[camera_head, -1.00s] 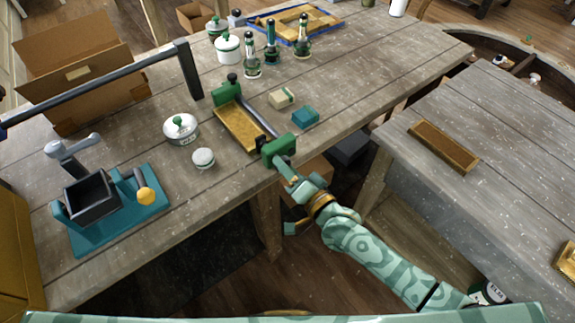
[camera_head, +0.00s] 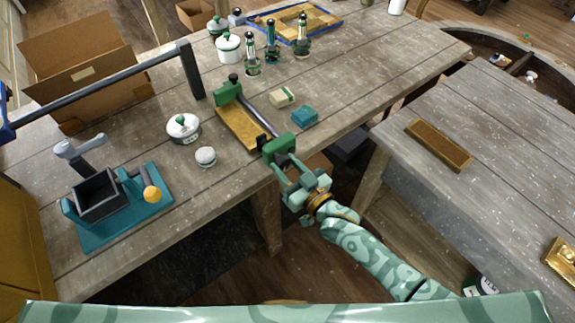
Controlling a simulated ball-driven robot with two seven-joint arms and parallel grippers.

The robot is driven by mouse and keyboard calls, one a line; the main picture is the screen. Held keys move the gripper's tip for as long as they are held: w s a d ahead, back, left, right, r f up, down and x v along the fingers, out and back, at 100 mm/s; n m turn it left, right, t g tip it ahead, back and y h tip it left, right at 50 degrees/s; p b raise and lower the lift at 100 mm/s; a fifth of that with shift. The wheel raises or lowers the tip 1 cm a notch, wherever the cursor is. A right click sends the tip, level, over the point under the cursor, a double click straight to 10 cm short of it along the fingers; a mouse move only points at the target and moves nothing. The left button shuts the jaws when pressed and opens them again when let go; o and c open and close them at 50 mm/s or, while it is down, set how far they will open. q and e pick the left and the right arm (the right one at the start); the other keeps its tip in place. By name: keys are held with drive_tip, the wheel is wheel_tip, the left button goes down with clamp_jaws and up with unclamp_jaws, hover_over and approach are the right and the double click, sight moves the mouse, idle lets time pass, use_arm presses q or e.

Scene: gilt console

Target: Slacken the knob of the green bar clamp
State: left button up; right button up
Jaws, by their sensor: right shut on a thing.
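The green bar clamp lies on the wooden table, with one green jaw (camera_head: 228,92) at the far end and the other green jaw (camera_head: 279,149) at the table's front edge. A dark bar (camera_head: 258,121) joins them beside a yellow-brown block (camera_head: 241,126). My right gripper (camera_head: 286,170) comes up from below right. It is shut at the clamp's near end, just past the table edge. What it grips appears to be the clamp's knob, mostly hidden between the fingers. My left gripper is not in view.
A teal soap-like block (camera_head: 305,115) and a cream block (camera_head: 282,97) lie right of the clamp. A white lidded pot (camera_head: 184,130) and small white jar (camera_head: 205,157) stand left. A dark raised bar (camera_head: 110,75) crosses at left. A second table (camera_head: 500,140) stands at right.

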drive_tip(key=shift+w+a+r+n, duration=0.1)
drive_tip(key=shift+r+n, duration=0.05)
drive_tip(key=shift+n, duration=1.45)
drive_tip(key=o, duration=0.9)
drive_tip(key=shift+o, duration=0.5)
drive_tip(key=shift+w+a, duration=0.1)
drive_tip(key=shift+w, duration=0.05)
drive_tip(key=p+v, duration=0.1)
drive_tip(key=v, duration=1.5)
